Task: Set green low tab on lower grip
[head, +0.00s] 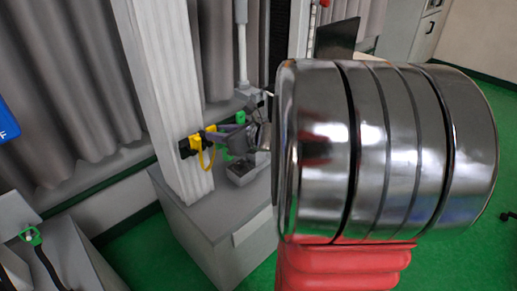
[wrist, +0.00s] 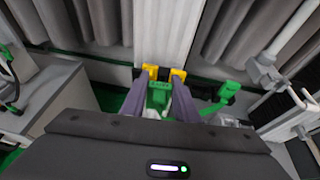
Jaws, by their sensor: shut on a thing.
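The lower grip is a yellow-and-black fitting (head: 200,140) on the pale column, and its two yellow jaws (wrist: 178,76) show in the wrist view. My gripper (wrist: 159,92) is shut on a green tab (wrist: 158,98), which sits between its purple-grey fingers. The fingertips are at the yellow jaws, with the tab just in front of or between them; I cannot tell whether it touches the grip. In the head view my gripper (head: 233,133) is right beside the grip, and the green tab (head: 224,154) is partly hidden by the fingers.
The pale column (head: 170,90) rises from a grey pedestal (head: 215,225). A second green piece (wrist: 228,92) is to the right of my gripper. Another green piece (head: 31,236) with a dark strap is at left. A grey tray (head: 247,170) lies below my gripper. Curtains hang behind.

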